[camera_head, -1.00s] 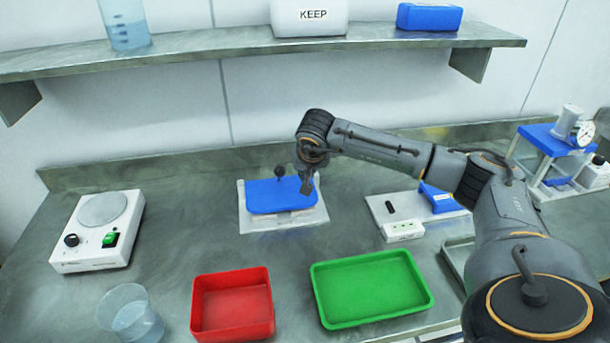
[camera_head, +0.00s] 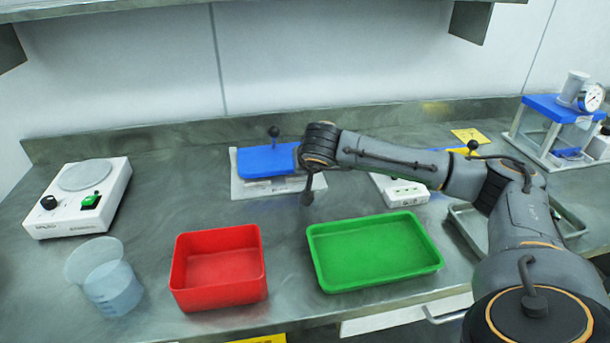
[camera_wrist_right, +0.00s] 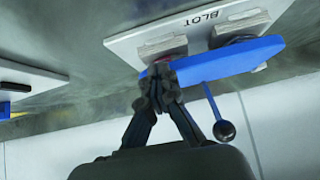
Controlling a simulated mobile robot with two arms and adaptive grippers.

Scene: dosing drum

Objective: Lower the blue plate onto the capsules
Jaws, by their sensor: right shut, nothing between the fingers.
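The blue plate (camera_head: 262,163) with a black ball knob (camera_head: 274,132) lies over a white base board (camera_head: 238,187) at the back of the bench. In the right wrist view, the plate (camera_wrist_right: 240,62) shows edge-on above pale blocks on the board marked BLOT. Dark reddish rounded shapes (camera_wrist_right: 172,50) show beneath the plate, possibly capsules; they are mostly hidden. My right gripper (camera_head: 307,197) is at the plate's front right. In the wrist view its fingertips (camera_wrist_right: 162,78) are together, empty, close to the plate's edge; contact is unclear. My left gripper is out of view.
A red bin (camera_head: 218,292) and a green tray (camera_head: 375,280) stand in front. A white hotplate-like device (camera_head: 60,222) and a beaker (camera_head: 108,285) are at left. My right arm partly covers a white device (camera_head: 405,193). A blue-topped stand (camera_head: 550,108) is at far right.

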